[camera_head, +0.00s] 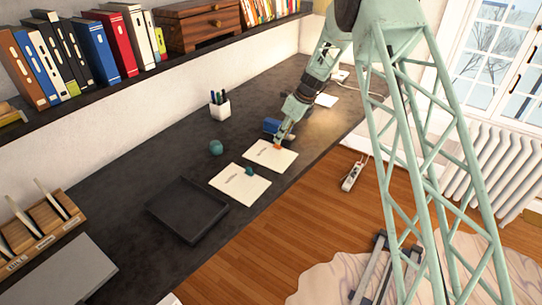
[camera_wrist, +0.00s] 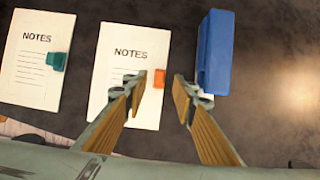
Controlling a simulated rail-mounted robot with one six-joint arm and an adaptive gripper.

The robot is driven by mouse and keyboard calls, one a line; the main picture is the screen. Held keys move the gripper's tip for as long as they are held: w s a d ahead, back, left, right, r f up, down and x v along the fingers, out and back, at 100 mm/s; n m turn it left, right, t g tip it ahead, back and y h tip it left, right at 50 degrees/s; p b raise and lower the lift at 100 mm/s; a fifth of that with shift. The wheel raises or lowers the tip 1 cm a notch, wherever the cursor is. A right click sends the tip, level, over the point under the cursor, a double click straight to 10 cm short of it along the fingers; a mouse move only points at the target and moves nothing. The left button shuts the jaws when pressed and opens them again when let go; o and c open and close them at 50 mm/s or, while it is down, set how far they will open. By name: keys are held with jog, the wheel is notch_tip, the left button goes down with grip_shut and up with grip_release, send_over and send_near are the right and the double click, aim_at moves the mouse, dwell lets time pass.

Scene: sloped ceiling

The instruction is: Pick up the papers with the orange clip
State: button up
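The papers with the orange clip (camera_wrist: 114,48) lie flat on the dark desk, headed "NOTES". They also show in the head view (camera_head: 265,160). The orange clip (camera_wrist: 159,79) sits on their right edge. My gripper (camera_wrist: 161,80) is open, with the clip between its two fingers in the wrist view, nearer the left finger. I cannot tell the height of the fingertips above the clip. In the head view my gripper (camera_head: 278,143) is at the papers' far edge and partly hides the clip. Similar papers with a teal clip (camera_wrist: 33,44) lie to the left.
A blue box-shaped object (camera_wrist: 215,52) stands just right of the papers, close to my right finger. A black tray (camera_head: 188,212), a teal round object (camera_head: 215,147) and a white pen cup (camera_head: 220,107) are on the desk (camera_head: 150,160). A shelf with books runs along the wall.

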aim_at(270, 152)
jog(key=shift+b+x, duration=0.35)
jog(key=shift+x, duration=1.65)
grip_shut()
